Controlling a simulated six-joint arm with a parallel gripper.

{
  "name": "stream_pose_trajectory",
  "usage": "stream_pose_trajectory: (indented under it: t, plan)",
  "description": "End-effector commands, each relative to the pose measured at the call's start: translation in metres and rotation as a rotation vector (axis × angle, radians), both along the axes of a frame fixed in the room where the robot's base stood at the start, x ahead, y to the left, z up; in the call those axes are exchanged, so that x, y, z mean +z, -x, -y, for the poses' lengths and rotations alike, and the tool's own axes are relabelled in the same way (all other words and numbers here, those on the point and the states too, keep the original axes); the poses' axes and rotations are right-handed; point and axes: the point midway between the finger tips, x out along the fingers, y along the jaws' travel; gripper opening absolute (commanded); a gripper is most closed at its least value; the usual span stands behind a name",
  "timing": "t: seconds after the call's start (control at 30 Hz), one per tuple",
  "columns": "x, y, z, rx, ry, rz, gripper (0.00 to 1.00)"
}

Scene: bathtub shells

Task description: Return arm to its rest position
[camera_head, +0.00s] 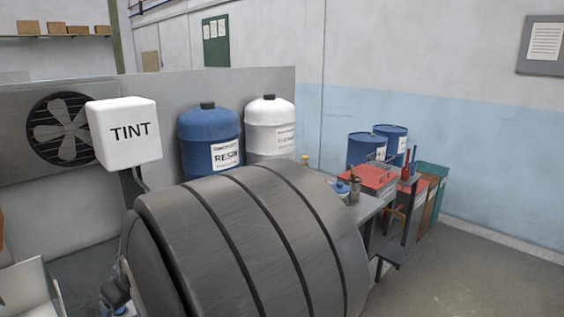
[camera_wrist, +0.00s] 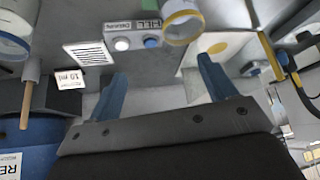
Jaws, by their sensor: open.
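My gripper (camera_wrist: 161,68) shows in the wrist view as two blue fingers spread wide apart, with nothing between them. The fingers point toward a grey panel with a white button (camera_wrist: 121,44) and a blue button (camera_wrist: 152,42). A yellow-rimmed round cup or ring (camera_wrist: 183,27) is just beyond the fingertips, near the right finger; I cannot tell how far off it is. The gripper is not seen in the head view, where a close grey banded form hides the lower middle.
In the head view, a blue RESIN tank (camera_head: 209,138) and a white tank (camera_head: 269,128) stand behind, with a white TINT box (camera_head: 124,133) at left. Red-topped boxes (camera_head: 372,178) and blue drums (camera_head: 364,150) are at right. Floor (camera_head: 480,275) at lower right is clear.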

Motion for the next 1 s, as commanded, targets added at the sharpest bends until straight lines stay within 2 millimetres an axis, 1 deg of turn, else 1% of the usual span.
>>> stream_pose_trajectory:
  t: [0.03,0.1,0.37,0.6,0.8,1.0]
  plan:
    - [-0.004,0.004,-0.010,0.019,0.001,-0.002,0.77]
    - [-0.008,0.008,-0.023,0.039,0.000,-0.002,0.77]
    - [-0.025,0.027,-0.069,0.115,0.001,-0.003,0.77]
    - [-0.041,0.049,-0.108,0.181,0.001,-0.003,0.77]
    - [-0.055,0.070,-0.138,0.233,0.001,-0.003,0.77]
    - [-0.065,0.086,-0.158,0.270,0.000,-0.002,0.77]
